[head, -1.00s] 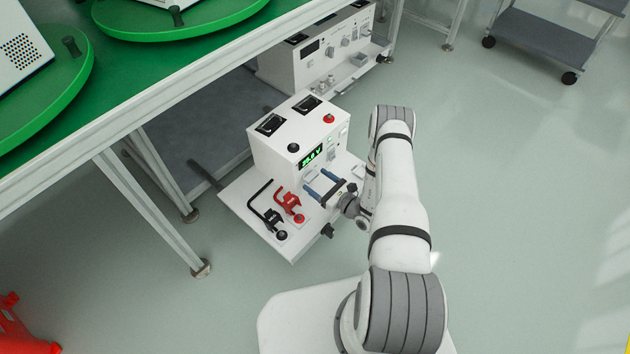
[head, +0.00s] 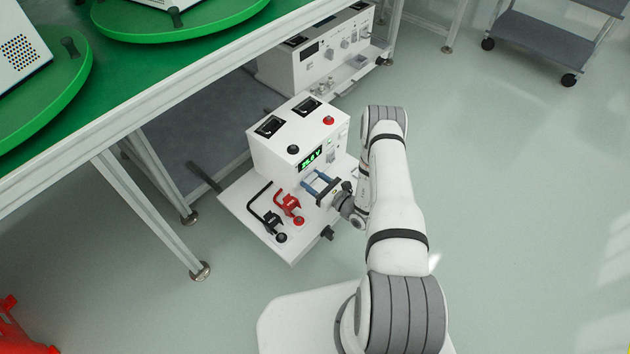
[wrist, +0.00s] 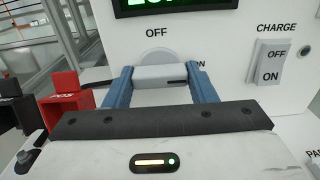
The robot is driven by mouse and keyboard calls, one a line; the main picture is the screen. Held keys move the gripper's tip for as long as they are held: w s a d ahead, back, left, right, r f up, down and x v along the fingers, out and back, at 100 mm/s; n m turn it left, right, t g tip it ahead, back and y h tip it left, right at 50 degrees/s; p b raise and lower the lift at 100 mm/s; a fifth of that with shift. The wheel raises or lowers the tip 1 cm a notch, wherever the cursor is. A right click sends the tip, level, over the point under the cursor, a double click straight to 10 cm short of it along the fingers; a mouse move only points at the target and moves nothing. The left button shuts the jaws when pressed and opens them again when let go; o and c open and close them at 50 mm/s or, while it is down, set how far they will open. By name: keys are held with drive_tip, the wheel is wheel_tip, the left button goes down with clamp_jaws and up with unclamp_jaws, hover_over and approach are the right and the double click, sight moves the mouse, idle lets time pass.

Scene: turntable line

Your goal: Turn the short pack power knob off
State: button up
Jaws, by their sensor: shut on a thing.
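The near white power pack (head: 285,155) sits on a white shelf board, with its display (head: 312,159) lit green. Its power knob (wrist: 160,74) is a pale grey bar on a round base, lying roughly level in the wrist view. A dark mark is at the bar's right end, toward the partly hidden ON label (wrist: 198,64). The OFF label (wrist: 156,33) is above the knob. My gripper (head: 320,186) is at the front panel, its blue fingers on both ends of the bar; it also shows in the wrist view (wrist: 163,83), shut on the knob.
A charge switch (wrist: 270,62) is right of the knob. Red (head: 289,203) and black (head: 266,215) clamps rest on the board to the left. Another white pack (head: 312,62) stands behind.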

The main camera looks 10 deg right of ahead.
drive_tip(key=shift+d, duration=0.25)
drive_tip(key=shift+c, duration=0.2)
drive_tip(key=shift+a, duration=0.1)
drive_tip(key=shift+n, duration=0.4)
drive_tip(key=n, duration=0.3)
drive_tip(key=shift+w, duration=0.1)
drive_tip(key=n, duration=0.5)
drive_tip(key=shift+n+b, duration=0.3)
drive_tip(key=shift+b, duration=0.05)
drive_tip(key=n, duration=0.8)
drive_tip(key=shift+n, duration=0.4)
